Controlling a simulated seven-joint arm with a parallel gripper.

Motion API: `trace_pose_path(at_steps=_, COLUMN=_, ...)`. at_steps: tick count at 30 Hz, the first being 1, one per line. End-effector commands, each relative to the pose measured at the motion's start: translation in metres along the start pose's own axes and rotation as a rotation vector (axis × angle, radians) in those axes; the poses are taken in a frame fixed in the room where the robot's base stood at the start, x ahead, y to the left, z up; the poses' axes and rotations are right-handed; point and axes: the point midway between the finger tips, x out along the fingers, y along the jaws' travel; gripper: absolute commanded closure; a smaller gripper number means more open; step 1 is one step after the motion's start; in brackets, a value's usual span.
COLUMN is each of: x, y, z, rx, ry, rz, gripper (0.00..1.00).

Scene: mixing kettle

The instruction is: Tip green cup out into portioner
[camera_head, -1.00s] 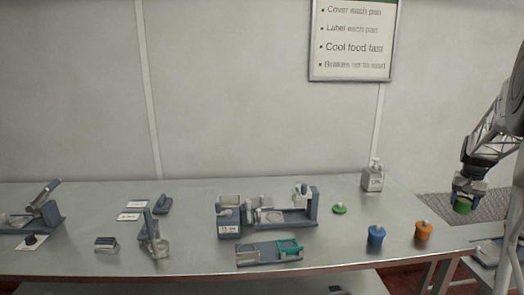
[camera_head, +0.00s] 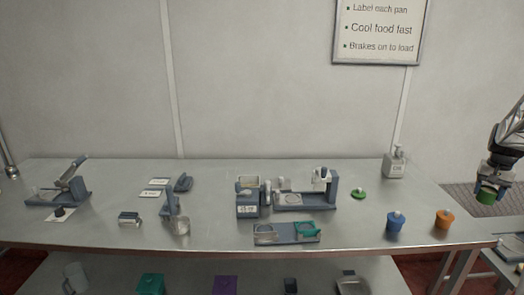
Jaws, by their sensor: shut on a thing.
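My gripper (camera_head: 490,184) is at the right edge, past the right end of the table, and is shut on the green cup (camera_head: 486,197). The cup hangs below the jaws; its contents cannot be seen. A green lid (camera_head: 359,194) with a pale knob lies on the table, well to the left of my gripper. I cannot tell for certain which device is the portioner. A blue-grey machine (camera_head: 297,206) with a round pan and an upright post stands mid-table. In front of it is a low station (camera_head: 287,239) with a clear and a green holder.
A blue tub (camera_head: 396,222) and an orange tub (camera_head: 443,219) stand between the machine and my gripper. A pale bottle (camera_head: 394,163) stands behind them. A tall stand (camera_head: 171,212) and a press (camera_head: 64,190) are on the left.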

Motion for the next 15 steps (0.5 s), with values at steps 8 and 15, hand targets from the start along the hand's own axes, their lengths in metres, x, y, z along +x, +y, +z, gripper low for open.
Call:
trace_pose_path(at_steps=8, x=-0.002, y=-0.034, z=-0.006, rx=-0.053, ry=0.000, rz=0.000, gripper=0.68)
trace_pose_path(at_steps=15, x=-0.006, y=-0.097, z=-0.013, rx=-0.149, ry=0.001, rz=0.000, gripper=0.68)
